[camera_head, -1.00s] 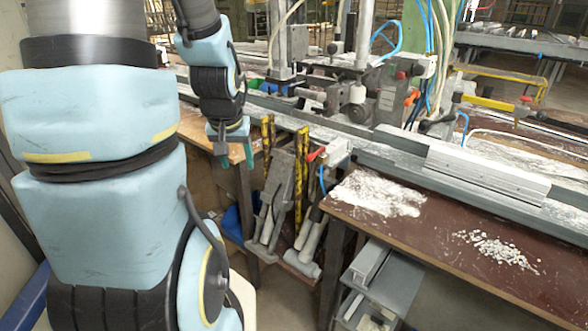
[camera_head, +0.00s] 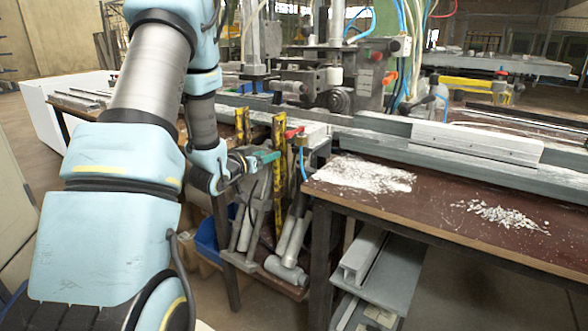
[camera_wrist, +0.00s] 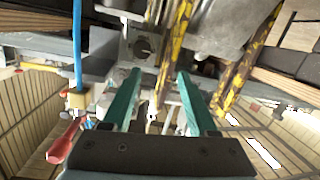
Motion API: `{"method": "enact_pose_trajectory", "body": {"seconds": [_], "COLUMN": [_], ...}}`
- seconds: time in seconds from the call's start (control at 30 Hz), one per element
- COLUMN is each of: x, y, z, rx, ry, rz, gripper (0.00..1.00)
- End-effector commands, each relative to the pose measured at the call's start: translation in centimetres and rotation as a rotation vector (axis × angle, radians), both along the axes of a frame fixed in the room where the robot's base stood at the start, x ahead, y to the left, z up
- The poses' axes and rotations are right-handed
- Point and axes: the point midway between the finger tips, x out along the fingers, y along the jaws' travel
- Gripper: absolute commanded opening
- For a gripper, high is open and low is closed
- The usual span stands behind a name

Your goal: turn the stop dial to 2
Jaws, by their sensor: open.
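My gripper (camera_head: 265,157) has two green fingers, spread apart with nothing between them. In the head view it points right, level with the yellow posts below the bench rail. In the wrist view my gripper (camera_wrist: 159,74) faces the machine's underside and a grey plate with a dark round part (camera_wrist: 143,47) beyond the fingertips. I cannot tell whether that part is the stop dial. In the head view a round dark knob-like part (camera_head: 340,99) sits on the clamp machine, up and right of my gripper. No dial numbers are readable in either view.
Worn yellow posts (camera_head: 279,150) stand close to my gripper. A red lever (camera_head: 293,132) with a blue hose is just right; the red lever shows low left in the wrist view (camera_wrist: 65,140). The brown table (camera_head: 430,205) holds white shavings.

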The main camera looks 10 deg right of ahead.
Motion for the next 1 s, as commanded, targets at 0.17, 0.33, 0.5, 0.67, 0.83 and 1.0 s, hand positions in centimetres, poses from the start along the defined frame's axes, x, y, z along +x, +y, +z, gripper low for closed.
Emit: {"method": "enact_pose_trajectory", "body": {"seconds": [0.17,0.33,0.5,0.67,0.83,1.0], "x": [-0.6,-0.3,1.4,3.5,5.3,6.4], "y": [-1.9,-2.8,-4.8,-7.0,-8.8,-9.9], "z": [-1.9,-1.6,-1.4,-1.4,-1.5,-1.5], "rx": [-0.112,-0.135,-0.136,-0.134,-0.134,-0.135], "ry": [-0.067,-0.082,-0.082,-0.082,-0.081,-0.082], "rz": [-0.090,-0.111,-0.112,-0.110,-0.109,-0.107], "gripper": [0.59,0.59,0.59,0.59,0.59,0.59]}}
